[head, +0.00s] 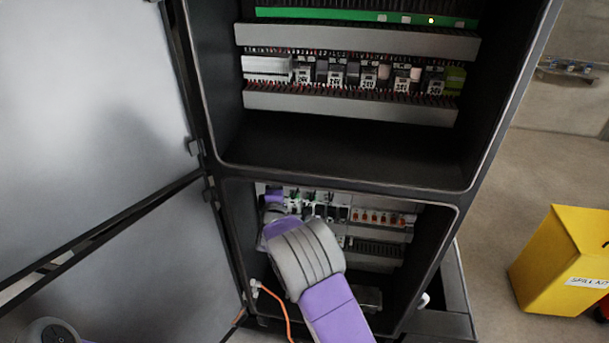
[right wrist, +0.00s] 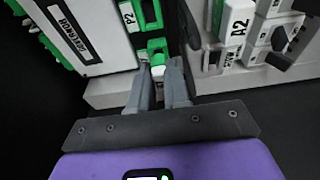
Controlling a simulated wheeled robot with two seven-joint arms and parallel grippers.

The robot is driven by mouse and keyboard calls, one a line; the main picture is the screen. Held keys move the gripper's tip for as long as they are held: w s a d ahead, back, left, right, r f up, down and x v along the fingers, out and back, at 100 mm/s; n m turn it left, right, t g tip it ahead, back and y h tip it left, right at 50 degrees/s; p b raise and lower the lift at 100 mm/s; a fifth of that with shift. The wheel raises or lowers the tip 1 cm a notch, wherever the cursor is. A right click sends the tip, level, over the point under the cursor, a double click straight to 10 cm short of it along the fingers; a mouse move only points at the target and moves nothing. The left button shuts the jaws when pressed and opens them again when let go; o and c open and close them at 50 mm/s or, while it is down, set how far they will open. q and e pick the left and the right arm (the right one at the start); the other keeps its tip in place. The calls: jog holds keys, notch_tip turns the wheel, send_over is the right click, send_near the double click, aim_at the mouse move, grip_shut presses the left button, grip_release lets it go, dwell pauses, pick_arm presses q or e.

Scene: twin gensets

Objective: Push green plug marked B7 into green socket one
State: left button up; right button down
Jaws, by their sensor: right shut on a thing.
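My right gripper (right wrist: 160,84) is shut on a small white-and-green piece (right wrist: 158,70), which looks like the green plug. Its B7 marking is not readable. Just beyond it, green connector parts (right wrist: 150,15) sit on the edge of a white module labelled P2. I cannot tell which of them is socket one, or whether the held piece touches it. In the head view my right arm reaches into the lower cabinet bay and hides the plug and the socket area. My left gripper is not in view.
In the right wrist view a white-faced module (right wrist: 80,35) stands left and a grey A2 device (right wrist: 240,25) right, close to the fingers. In the head view an orange cable (head: 284,310) hangs low in front. A yellow bin (head: 550,262) stands right. The cabinet doors are open left.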

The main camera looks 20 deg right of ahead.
jog(key=shift+w+d, duration=0.35)
jog(key=shift+w, duration=0.15)
dwell(1.3)
jog(key=c, duration=1)
grip_release()
jog(key=shift+s, duration=0.1)
jog(key=v, duration=0.7)
jog(key=s+f+m+g+y+b, duration=0.1)
jog(key=s+f+m+g+y, duration=0.3)
jog(key=f, duration=0.6)
jog(key=s+f+m+g+b, duration=0.15)
jog(key=s+f, duration=0.35)
jog(key=f, duration=0.5)
jog(key=s+f+m+g+y+b, duration=0.1)
jog(key=s+f+m+g+b, duration=0.3)
jog(key=f, duration=0.6)
jog(key=s+a+f+m+g+y, duration=0.2)
jog(key=s+a+f, duration=0.1)
jog(key=s, duration=0.5)
jog(key=s+a+f+m+g+y, duration=0.2)
jog(key=s+a+f, duration=0.1)
jog(key=s, duration=0.4)
jog(key=s+a+f+m+g+y, duration=0.2)
jog(key=s+a+f, duration=0.2)
jog(key=s, duration=0.4)
jog(key=shift+s+f+m+g, duration=0.2)
jog(key=shift+s+m+g, duration=0.05)
jog(key=shift+s+g, duration=0.1)
